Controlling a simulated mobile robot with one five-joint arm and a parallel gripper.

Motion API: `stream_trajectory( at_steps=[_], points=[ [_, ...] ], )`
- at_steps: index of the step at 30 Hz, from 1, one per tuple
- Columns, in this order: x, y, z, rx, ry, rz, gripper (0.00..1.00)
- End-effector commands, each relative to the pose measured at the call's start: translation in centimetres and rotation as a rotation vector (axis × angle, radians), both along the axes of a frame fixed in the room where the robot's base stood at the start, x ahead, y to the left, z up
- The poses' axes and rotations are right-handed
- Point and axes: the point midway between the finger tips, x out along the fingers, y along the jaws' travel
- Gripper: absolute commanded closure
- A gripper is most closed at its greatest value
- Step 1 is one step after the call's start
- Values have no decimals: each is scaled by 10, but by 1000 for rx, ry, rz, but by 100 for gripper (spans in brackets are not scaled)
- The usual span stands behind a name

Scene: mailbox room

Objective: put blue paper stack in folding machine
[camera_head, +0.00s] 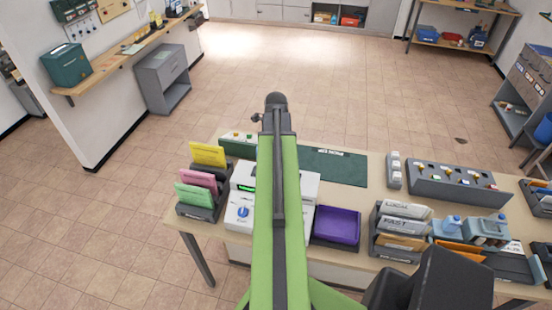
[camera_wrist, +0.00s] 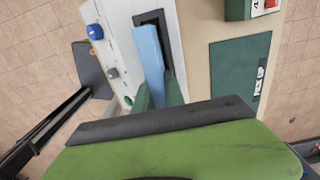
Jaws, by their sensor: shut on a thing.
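The white folding machine (camera_head: 240,212) stands on the table, partly hidden behind my arm in the head view. In the wrist view, the white machine (camera_wrist: 122,60) has a dark slot (camera_wrist: 167,40) in its top. My gripper (camera_wrist: 158,93) is shut on the blue paper stack (camera_wrist: 148,48), with a green finger on each side. The stack's far end is at the dark slot; I cannot tell how deep it reaches inside. My gripper and the blue stack are hidden by my arm in the head view.
A dark rack (camera_head: 200,210) holding yellow, pink and green paper stands left of the machine. A purple tray (camera_head: 337,228) sits to its right. A green pick-up mat (camera_head: 335,167) lies behind.

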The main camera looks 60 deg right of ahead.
Motion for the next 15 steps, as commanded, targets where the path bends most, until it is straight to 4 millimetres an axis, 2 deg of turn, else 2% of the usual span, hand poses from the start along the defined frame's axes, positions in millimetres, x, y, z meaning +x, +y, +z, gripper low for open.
stream_trajectory(
  at_steps=[5,15],
  points=[
    [0,0,-3,0,0,0,100],
    [0,0,-32,0,0,1,100]
  ],
)
